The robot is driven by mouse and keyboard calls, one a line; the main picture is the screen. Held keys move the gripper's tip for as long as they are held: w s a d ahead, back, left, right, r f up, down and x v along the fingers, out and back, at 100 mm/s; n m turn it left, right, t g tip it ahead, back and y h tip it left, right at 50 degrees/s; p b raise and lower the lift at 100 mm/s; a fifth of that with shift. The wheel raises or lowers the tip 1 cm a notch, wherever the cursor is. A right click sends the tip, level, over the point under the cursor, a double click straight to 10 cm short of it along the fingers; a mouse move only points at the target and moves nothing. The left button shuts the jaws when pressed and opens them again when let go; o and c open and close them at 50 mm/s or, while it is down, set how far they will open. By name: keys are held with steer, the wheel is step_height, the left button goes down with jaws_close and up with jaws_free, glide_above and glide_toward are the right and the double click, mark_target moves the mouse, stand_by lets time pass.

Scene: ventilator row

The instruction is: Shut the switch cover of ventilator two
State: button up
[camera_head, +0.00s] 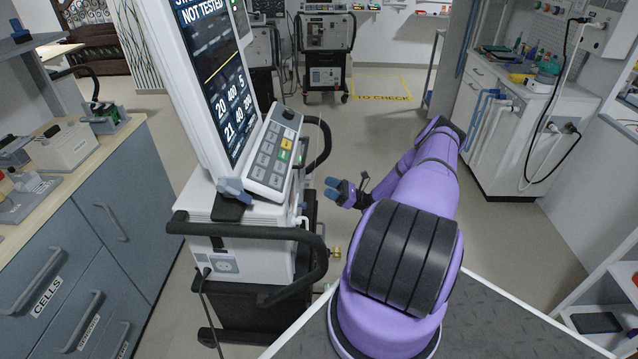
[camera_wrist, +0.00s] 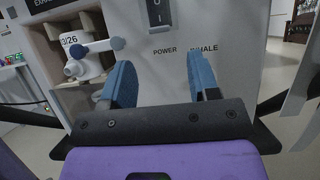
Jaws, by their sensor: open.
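A ventilator (camera_head: 250,240) with a tilted screen and keypad stands left of my arm; I cannot read a number on it. In the wrist view, a black power switch (camera_wrist: 158,14) marked POWER sits on its pale panel (camera_wrist: 235,70), cut by the top edge.
A black handle bar (camera_head: 265,235) runs around the ventilator's near side. A recess with a white valve (camera_wrist: 88,60) with blue knobs is left of the switch. Counters (camera_head: 75,200) and (camera_head: 520,120) stand at both sides.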

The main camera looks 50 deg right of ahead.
steer(key=v, duration=0.3)
steer(key=shift+s+d+f, duration=0.1)
steer(key=shift+s+f, duration=0.05)
steer(key=shift+s, duration=0.05)
stand_by(0.5)
